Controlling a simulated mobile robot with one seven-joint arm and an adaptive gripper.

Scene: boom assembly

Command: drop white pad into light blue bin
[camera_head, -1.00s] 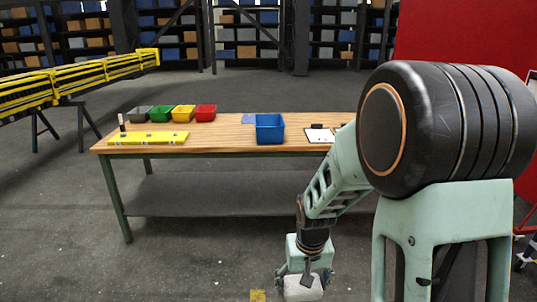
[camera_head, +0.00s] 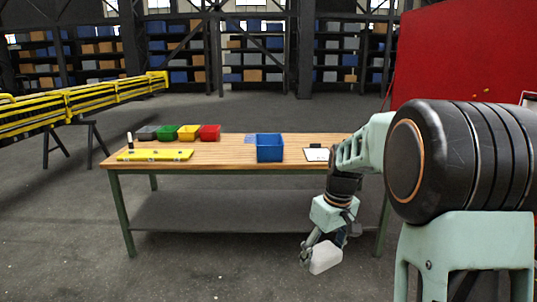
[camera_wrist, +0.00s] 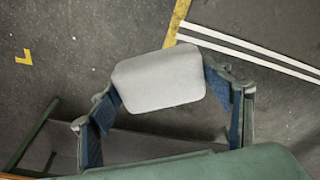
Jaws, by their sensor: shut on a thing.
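The white pad (camera_head: 326,257), a pale block with rounded corners, is held between the fingers of my gripper (camera_head: 322,250), in front of the table and below its top. In the wrist view the pad (camera_wrist: 160,80) sits between the two blue-lined fingers (camera_wrist: 165,95), above the floor. A blue bin (camera_head: 270,149) stands on the wooden table, left of and beyond my gripper. It is the only blue open bin I see on the table, and its shade is medium blue. Its inside floor is hidden.
The wooden table (camera_head: 225,150) also bears a grey, a green (camera_head: 167,132), a yellow (camera_head: 188,132) and a red bin (camera_head: 209,132), a yellow bar (camera_head: 155,155) and a clipboard (camera_head: 316,154). A yellow boom on trestles stands at left. The floor before the table is open.

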